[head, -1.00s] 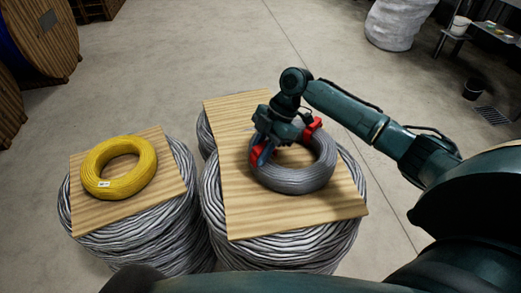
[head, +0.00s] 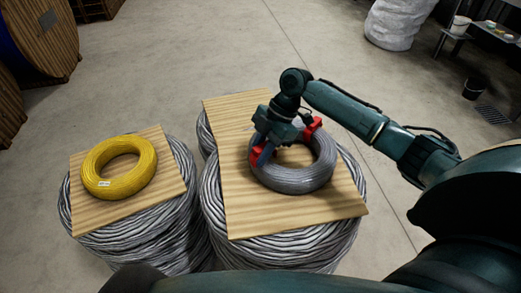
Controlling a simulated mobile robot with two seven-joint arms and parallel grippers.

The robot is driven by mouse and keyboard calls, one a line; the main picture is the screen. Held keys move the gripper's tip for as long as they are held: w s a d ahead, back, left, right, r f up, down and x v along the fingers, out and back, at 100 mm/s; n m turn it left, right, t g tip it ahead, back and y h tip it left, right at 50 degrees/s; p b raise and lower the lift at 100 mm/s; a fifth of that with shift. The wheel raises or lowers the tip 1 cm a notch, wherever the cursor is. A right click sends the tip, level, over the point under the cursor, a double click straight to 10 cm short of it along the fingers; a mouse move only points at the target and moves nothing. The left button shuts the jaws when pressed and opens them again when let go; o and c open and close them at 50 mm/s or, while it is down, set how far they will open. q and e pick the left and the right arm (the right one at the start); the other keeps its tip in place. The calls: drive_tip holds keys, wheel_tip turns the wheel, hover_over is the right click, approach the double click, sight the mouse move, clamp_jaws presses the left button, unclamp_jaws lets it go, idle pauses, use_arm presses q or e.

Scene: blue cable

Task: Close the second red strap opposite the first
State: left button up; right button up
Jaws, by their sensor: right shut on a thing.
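A coil of grey cable (head: 310,180) lies flat on the wooden board (head: 245,215) on the right cable stack. One red strap (head: 313,125) shows at the coil's far side. Another red piece (head: 256,155) shows at its left side, at the fingers of my right gripper (head: 264,158). My right gripper points down over the coil's left side and is shut on this red strap. The fingers and wrist partly hide the strap, so I cannot tell how far it is closed. My left gripper is not in view.
A yellow cable coil (head: 119,168) lies on a second board (head: 85,215) on the left stack. Large wooden reels (head: 45,45) stand at the far left. A wrapped white roll (head: 398,22) and a bench stand at the back right. The floor behind the stacks is clear.

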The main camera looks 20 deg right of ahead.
sight(261, 147)
drive_tip(key=shift+f, duration=0.25)
idle(0.4)
drive_tip(key=o, duration=1.2)
drive_tip(key=shift+c, duration=0.2)
drive_tip(key=shift+r+p, duration=0.55)
drive_tip(key=shift+r, duration=3)
